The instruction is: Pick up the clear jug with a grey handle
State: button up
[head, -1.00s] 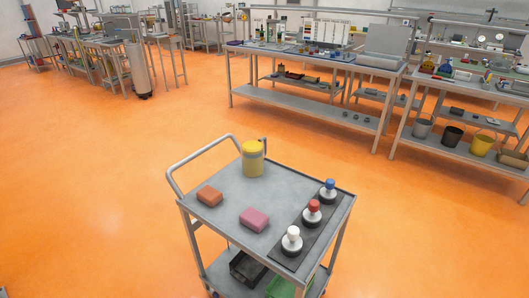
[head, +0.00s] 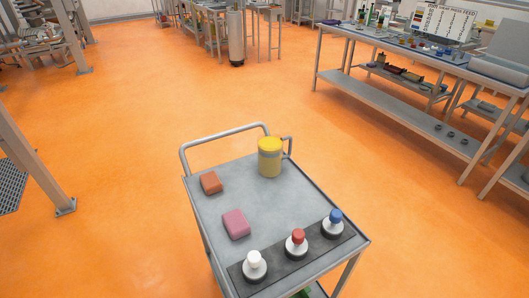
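A jug (head: 270,157) with a yellow top and yellow lower part, and a paler band between, stands upright at the far end of the grey cart's top (head: 200,222). A grey handle (head: 289,146) shows at its right side. I take it for the clear jug, though its clearness is hard to tell. My gripper is not in view. Nothing is seen touching the jug.
On the cart top are an orange block (head: 211,182), a pink block (head: 236,224), and bottles with white (head: 254,266), red (head: 297,243) and blue (head: 333,223) caps on a dark strip. The cart's push rail (head: 225,137) rises behind. A long bench (head: 390,110) stands right; orange floor is open left.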

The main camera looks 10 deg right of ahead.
aim_at(270, 156)
jog(key=i+l+u, duration=0.1)
jog(key=l+u, duration=0.25)
jog(key=l, duration=0.55)
jog(key=l+u, duration=0.3)
jog(key=l, duration=0.6)
jog(key=k+l+u, duration=0.1)
jog(key=l+u, duration=0.25)
jog(key=l, duration=0.55)
jog(key=i+l, duration=0.1)
jog(key=l, duration=0.3)
jog(key=i+l+u, duration=0.1)
jog(key=l, duration=0.25)
jog(key=i+l, duration=0.1)
jog(key=l, duration=0.3)
jog(key=i, duration=0.15)
jog(key=u, duration=0.05)
